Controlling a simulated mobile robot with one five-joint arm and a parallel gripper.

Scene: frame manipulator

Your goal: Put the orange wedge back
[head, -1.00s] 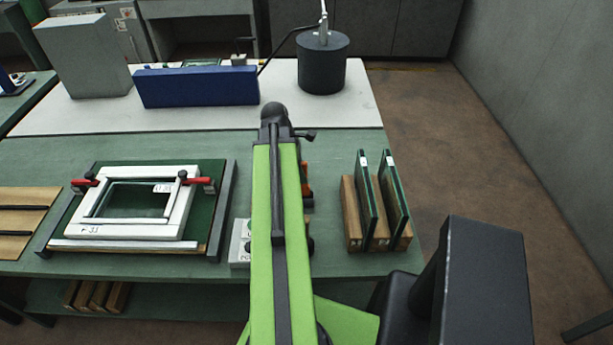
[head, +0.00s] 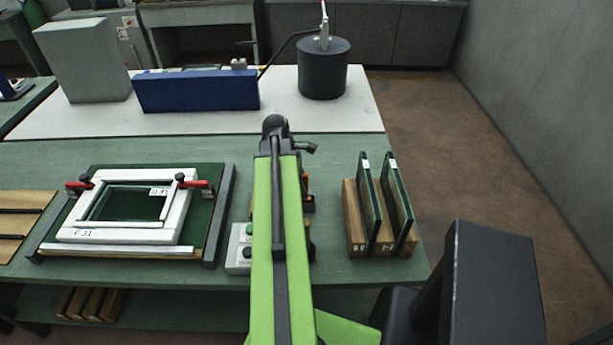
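My green arm reaches forward over the bench and hides what is directly behind it. My gripper's fingers cannot be made out, so whether they hold anything is hidden. Small orange parts (head: 308,204) show just right of the arm, beside dark pieces; I cannot tell if one is the orange wedge. A white frame (head: 86,236) lies on a green board in a fixture at the left, with a red-handled clamp (head: 79,186) at its left and another (head: 195,185) at its right.
A wooden rack (head: 353,236) holds upright green-edged glass panes right of the arm. A grey button box (head: 239,246) sits left of the arm. A blue block (head: 196,91), a dark cylinder (head: 323,70) and a grey box (head: 85,60) stand at the back. Bench is clear between fixture and back strip.

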